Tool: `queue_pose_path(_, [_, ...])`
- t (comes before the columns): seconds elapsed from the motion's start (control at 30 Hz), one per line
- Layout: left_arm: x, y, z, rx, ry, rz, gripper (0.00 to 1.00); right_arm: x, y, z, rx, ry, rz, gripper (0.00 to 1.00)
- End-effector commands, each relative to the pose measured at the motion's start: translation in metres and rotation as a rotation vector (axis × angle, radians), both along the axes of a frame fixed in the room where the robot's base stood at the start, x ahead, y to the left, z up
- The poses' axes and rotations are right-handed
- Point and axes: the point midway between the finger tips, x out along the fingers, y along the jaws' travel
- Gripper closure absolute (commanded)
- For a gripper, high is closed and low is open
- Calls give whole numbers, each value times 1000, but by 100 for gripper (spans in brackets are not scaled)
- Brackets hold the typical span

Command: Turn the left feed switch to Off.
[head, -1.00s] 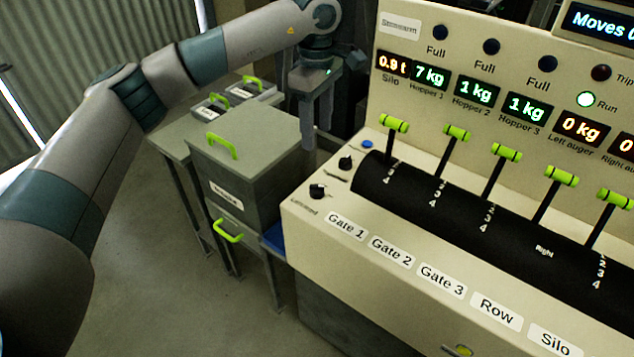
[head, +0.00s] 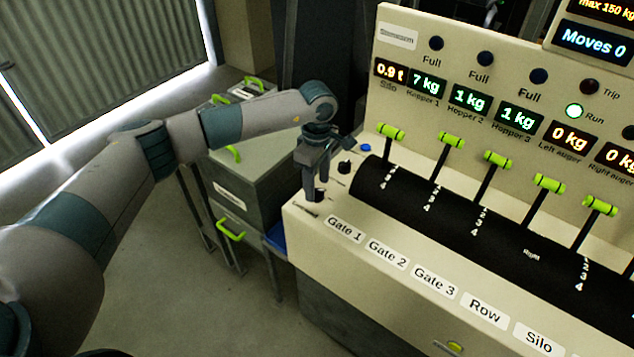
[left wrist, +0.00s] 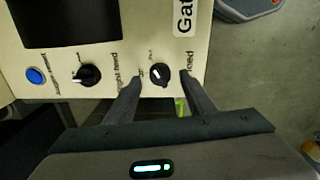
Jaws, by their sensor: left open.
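The left feed switch is a small black rotary knob (head: 319,195) at the near left corner of the cream control panel (head: 345,258). In the left wrist view the knob (left wrist: 160,76) has a white pointer mark, tilted toward the upper left. The small position labels beside it are too small or covered to read surely. My left gripper (head: 315,187) is open and points down over the knob. In the left wrist view its fingertips (left wrist: 160,80) stand on either side of the knob with gaps; I cannot tell their exact height. My right gripper is not in view.
The right feed knob (head: 344,167) and a blue button (head: 366,147) sit farther back on the panel. The Gate 1 lever (head: 391,132) and more green-handled levers stand to the right. A grey lidded bin (head: 262,185) stands left of the panel.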

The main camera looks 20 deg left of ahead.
Motion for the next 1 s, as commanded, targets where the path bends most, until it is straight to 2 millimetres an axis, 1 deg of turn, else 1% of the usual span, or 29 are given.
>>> queue_pose_path(0.03, [0, 0, -4, 0, 2, 0, 51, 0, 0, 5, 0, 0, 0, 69])
queue_pose_path(0.23, [0, 0, -19, 0, 1, 0, 51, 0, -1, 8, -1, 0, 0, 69])
queue_pose_path(0.57, [0, 0, -22, 0, -1, 0, 51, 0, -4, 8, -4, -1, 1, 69])
queue_pose_path(0.6, [0, 0, -21, 0, -1, 0, 60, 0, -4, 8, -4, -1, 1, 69])
queue_pose_path(0.67, [0, 0, -21, 0, -1, 0, 75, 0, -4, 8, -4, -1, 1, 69])
queue_pose_path(0.7, [0, 0, -21, 0, -1, 0, 84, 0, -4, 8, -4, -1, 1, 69])
queue_pose_path(0.73, [0, 0, -21, 0, -1, 0, 91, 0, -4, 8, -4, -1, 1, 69])
queue_pose_path(1.0, [0, 0, -22, 0, -1, 9, 92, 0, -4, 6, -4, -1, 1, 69])
